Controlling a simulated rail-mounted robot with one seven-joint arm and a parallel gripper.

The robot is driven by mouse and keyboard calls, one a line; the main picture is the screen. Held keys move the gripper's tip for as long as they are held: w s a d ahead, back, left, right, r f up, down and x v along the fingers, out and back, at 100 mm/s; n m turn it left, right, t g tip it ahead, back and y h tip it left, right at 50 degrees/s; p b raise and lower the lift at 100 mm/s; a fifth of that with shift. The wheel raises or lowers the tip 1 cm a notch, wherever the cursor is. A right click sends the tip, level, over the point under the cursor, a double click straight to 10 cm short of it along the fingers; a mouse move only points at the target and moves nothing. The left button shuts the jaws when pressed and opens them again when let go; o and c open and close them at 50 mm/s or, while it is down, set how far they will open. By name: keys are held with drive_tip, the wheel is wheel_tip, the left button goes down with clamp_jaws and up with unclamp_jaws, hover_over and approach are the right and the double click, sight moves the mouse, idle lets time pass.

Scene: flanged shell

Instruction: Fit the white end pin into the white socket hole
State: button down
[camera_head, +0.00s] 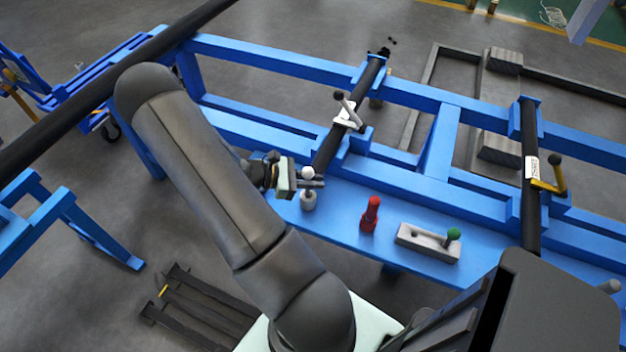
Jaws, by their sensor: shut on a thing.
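The white end pin (307,172) shows its round white head just above the fingers of my gripper (310,184). My gripper reaches in from the left and is shut on the pin. The fingers hide the pin's lower part and the socket's hole. I cannot tell whether the pin's tip is above the hole or inside it.
A red pin-like piece (370,215) stands right of the socket. Further right is a pale block (428,243) with a dark hole and a green-headed pin (453,235). A dark bar with a white clamp (348,113) rises behind my gripper. The blue bench (340,210) is clear between these pieces.

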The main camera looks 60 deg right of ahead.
drive_tip(key=shift+f, duration=0.35)
drive_tip(key=shift+f+b, duration=0.35)
drive_tip(key=shift+b, duration=0.05)
drive_tip(key=shift+w+f+b, duration=0.1)
drive_tip(key=shift+f+b, duration=0.25)
drive_tip(key=shift+f, duration=0.2)
drive_tip(key=c, duration=1.3)
unclamp_jaws()
drive_tip(key=shift+r, duration=0.1)
drive_tip(key=shift+c, duration=0.2)
drive_tip(key=shift+w, duration=0.1)
drive_tip(key=shift+w+r, duration=0.1)
drive_tip(key=shift+w, duration=0.05)
drive_tip(key=v, duration=1.7)
drive_tip(key=shift+a, duration=0.25)
drive_tip(key=shift+s, duration=0.25)
